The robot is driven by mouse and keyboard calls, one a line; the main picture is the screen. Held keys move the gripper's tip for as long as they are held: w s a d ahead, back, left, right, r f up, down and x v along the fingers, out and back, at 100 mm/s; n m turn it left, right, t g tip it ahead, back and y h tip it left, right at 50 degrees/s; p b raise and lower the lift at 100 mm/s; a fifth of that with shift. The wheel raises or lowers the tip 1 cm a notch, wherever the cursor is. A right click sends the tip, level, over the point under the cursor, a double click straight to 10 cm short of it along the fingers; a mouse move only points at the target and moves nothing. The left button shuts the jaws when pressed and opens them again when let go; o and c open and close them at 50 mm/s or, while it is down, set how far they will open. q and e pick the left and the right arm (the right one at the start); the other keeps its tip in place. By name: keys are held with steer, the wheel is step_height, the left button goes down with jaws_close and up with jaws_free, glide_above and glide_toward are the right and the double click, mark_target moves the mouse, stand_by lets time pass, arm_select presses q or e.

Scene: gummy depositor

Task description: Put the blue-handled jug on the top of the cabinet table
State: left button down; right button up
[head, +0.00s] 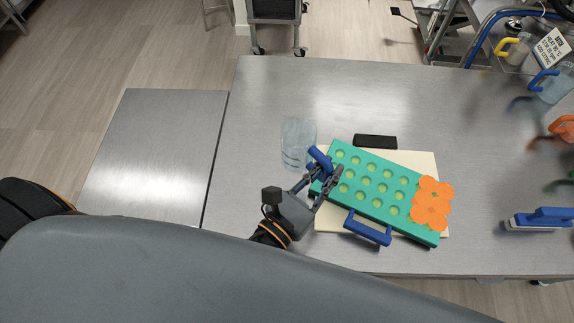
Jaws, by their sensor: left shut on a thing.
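A clear jug with a blue handle (294,146) is at the middle of the head view, over the steel table. My left gripper (327,171) is shut on its blue handle, on the jug's right side. The fingers hide part of the handle, and I cannot tell whether the jug's base touches the table. Another clear jug with a blue handle (552,90) stands at the right edge. The large steel table (440,105) fills the middle, with a separate steel top (150,150) to its left; I cannot tell which is the cabinet table. My right gripper is not in view.
A black block (375,142) lies behind. The left steel top is clear.

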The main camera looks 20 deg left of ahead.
mark_target(293, 168)
arm_select(q)
steer(key=a+f+b, duration=0.1)
steer(key=a, duration=0.1)
steer(key=w+a+f+b, duration=0.1)
steer(key=a, duration=0.1)
steer(key=a+f+b, duration=0.2)
steer(key=shift+w+a, duration=0.35)
steer(key=shift+a, duration=0.05)
steer(key=a+f+b, duration=0.1)
steer(key=f+b, duration=0.1)
steer(key=b, duration=0.1)
steer(key=a+f+b, duration=0.2)
steer(key=f+b, duration=0.1)
steer(key=w+a+f+b, duration=0.1)
steer(key=f+b, duration=0.2)
steer(key=b, duration=0.1)
steer(key=shift+w+a+f, duration=0.1)
steer(key=shift+a+f, duration=0.1)
steer(key=shift+a, duration=0.15)
steer(key=shift+r, duration=0.15)
steer(key=c, duration=1.3)
jaws_free()
